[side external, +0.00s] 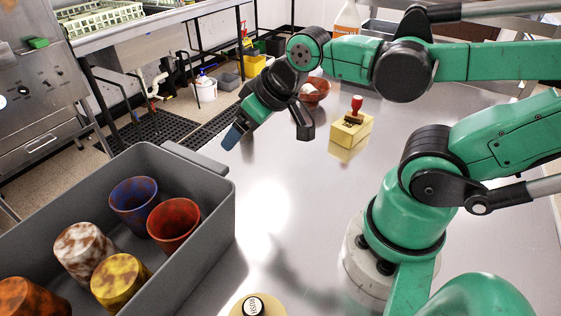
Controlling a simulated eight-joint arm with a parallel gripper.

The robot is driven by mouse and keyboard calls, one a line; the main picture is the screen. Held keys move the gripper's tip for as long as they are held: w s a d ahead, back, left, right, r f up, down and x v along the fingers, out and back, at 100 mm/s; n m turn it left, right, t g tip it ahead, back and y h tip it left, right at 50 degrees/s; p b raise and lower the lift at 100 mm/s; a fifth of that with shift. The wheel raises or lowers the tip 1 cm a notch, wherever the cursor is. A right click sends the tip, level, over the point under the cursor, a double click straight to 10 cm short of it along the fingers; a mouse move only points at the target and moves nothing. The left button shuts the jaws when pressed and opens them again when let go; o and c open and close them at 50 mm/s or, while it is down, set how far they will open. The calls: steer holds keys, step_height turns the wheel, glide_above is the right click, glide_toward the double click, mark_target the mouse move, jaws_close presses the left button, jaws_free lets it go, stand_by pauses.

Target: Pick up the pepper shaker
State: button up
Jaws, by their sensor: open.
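I cannot make out a thing that is clearly the pepper shaker. A small round thing with a black rim and a pale, lettered top (254,306) is at the bottom edge, on or in a round yellowish piece (236,309), and is partly cut off. A red-knobbed thing with a dark base (356,106) stands on a pale yellow block (350,131) on the steel table. My gripper (236,134) is open, with a blue tip showing, and hangs above the table left of the yellow block. It touches nothing that I can see.
A grey bin (222,210) at left holds several cups, including a blue one (134,203) and a red one (174,226). A reddish bowl (318,91) stands behind my gripper. The steel table (300,205) is clear between the bin and my base.

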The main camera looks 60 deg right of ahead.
step_height(320, 180, up, 5)
steer(key=w+d+n+t+y, duration=0.25)
steer(key=w+d, duration=0.25)
steer(key=d, duration=0.4)
steer(key=w+d+n+t+y, duration=0.2)
steer(key=w+d+n+y, duration=0.2)
steer(key=d, duration=0.5)
steer(key=shift+y, duration=0.25)
steer(key=f, duration=0.8)
steer(key=a+f, duration=0.1)
steer(key=f, duration=0.3)
steer(key=shift+w+a+f, duration=0.1)
steer(key=shift+w+f, duration=0.1)
steer(key=shift+w+a+f, duration=0.1)
steer(key=shift+f, duration=0.1)
steer(key=shift+x, duration=2.65)
jaws_close()
